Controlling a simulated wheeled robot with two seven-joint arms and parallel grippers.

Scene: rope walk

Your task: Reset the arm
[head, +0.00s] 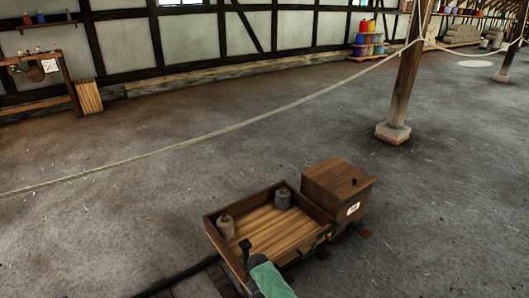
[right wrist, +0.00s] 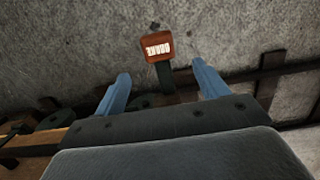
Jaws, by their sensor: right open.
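My right gripper (right wrist: 161,72) shows in the right wrist view, with its two blue fingers spread wide. A reddish-brown block (right wrist: 157,38) with white lettering, too unclear to read, sits on a dark post beyond the fingertips, roughly between them. Nothing is held between the fingers. In the head view a low wooden cart (head: 262,232) stands at the bottom centre. A teal bar (head: 272,280) with a dark end shows at the cart's near edge; I cannot tell what it is. My left gripper is out of view.
Two grey weights, one left (head: 226,227) and one right (head: 282,199), stand in the cart, beside a lidded wooden box (head: 338,188). A rope (head: 240,125) spans the room. A wooden post (head: 404,85) stands behind right. Open floor lies left and right.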

